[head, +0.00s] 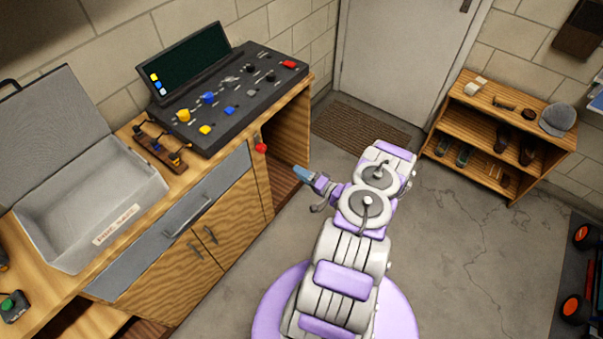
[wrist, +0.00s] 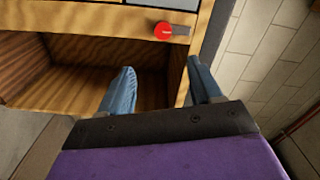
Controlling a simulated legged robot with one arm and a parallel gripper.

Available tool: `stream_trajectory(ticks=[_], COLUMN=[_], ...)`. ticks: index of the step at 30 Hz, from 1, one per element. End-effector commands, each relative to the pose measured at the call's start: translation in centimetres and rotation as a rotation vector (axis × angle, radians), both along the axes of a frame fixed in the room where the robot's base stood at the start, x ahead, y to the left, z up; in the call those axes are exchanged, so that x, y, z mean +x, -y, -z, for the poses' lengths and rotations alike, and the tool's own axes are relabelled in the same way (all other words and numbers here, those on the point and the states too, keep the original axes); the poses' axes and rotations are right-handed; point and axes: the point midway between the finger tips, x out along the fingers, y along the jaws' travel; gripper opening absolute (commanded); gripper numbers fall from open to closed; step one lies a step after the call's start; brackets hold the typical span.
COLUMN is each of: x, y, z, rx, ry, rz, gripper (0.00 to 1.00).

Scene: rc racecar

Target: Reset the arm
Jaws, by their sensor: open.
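My arm, white and purple, reaches up the middle of the head view, and its end points left toward the wooden workbench (head: 215,255). My gripper (head: 303,175) is beside the bench's right end, over the open lower bay. In the wrist view my gripper (wrist: 160,88) has its two blue-grey fingers spread apart with nothing between them. A red knob (head: 261,148) sits on the bench front, left of and above the fingertips in the head view. The knob also shows just beyond the fingers in the wrist view (wrist: 165,30), apart from them.
A black control panel (head: 225,100) with coloured knobs stands on the bench, and an open grey case (head: 90,210) is at left. A wooden shelf (head: 490,125) with shoes and a cap is at right, near a grey door (head: 405,60).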

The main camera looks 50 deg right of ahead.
Motion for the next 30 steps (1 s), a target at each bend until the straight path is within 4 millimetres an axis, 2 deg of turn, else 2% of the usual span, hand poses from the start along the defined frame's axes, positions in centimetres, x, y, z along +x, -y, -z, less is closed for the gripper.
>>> stream_trajectory(ticks=[10, 13, 20, 24, 30], x=[0.1, 0.8, 5.4, 8.4, 11.7], y=[0.0, 0.3, 2.2, 3.1, 3.2], z=[0.0, -0.3, -2.5, -4.7, -8.5], rx=[-0.002, -0.03, -0.219, -0.359, -0.535], ry=[-0.002, -0.024, -0.184, -0.304, -0.464], rz=[0.0, -0.004, -0.014, -0.019, -0.029], gripper=[0.64, 0.64, 0.64, 0.64, 0.64])
